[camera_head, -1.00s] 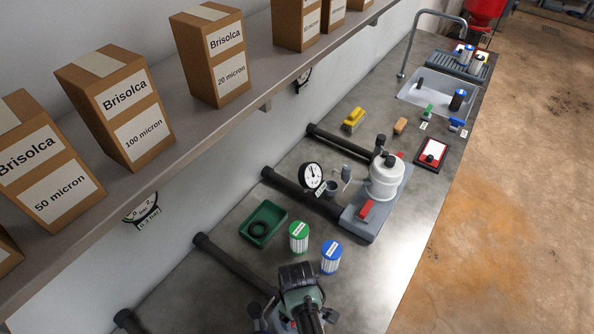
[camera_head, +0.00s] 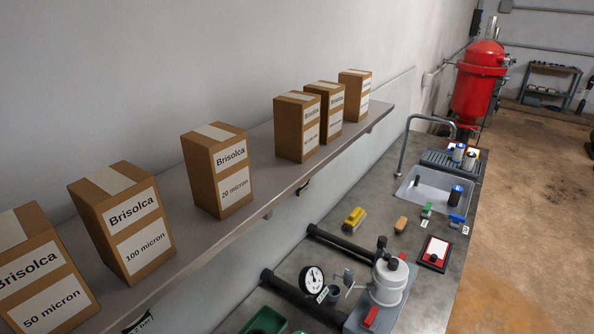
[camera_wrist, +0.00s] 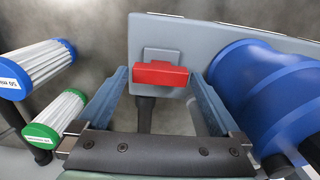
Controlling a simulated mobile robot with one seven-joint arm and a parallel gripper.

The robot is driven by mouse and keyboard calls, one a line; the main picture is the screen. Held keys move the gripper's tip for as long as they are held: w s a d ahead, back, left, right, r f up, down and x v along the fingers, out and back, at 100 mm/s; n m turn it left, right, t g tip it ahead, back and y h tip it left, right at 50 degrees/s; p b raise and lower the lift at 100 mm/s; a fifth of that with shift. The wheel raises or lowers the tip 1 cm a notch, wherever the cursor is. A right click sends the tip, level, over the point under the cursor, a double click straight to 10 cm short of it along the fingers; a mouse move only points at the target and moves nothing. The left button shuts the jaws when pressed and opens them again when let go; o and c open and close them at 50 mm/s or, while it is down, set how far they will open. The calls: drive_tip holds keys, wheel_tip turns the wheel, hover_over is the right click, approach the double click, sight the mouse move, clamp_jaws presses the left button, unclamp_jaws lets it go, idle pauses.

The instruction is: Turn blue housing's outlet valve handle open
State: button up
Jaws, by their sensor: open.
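The blue housing (camera_wrist: 262,95) fills the right of the wrist view, lying sideways in that picture. A red valve handle (camera_wrist: 158,74) sits beside it on a grey base plate (camera_wrist: 215,38), its long side running across the picture. My gripper (camera_wrist: 158,78) is open, with one finger to the left of the red handle and one to its right. I cannot tell whether either finger touches it. A dark pipe shows below the handle between the fingers. The blue housing and my gripper are out of the head view.
In the wrist view, a blue-capped cartridge (camera_wrist: 35,68) and a green-capped cartridge (camera_wrist: 58,120) stand left of my gripper. In the head view, a white housing (camera_head: 388,280) with its own red handle (camera_head: 371,318) stands on the bench, below a shelf (camera_head: 262,205) of boxes.

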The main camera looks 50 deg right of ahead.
wheel_tip(320, 180, up, 13)
drive_tip(key=shift+b, duration=0.4)
idle(0.4)
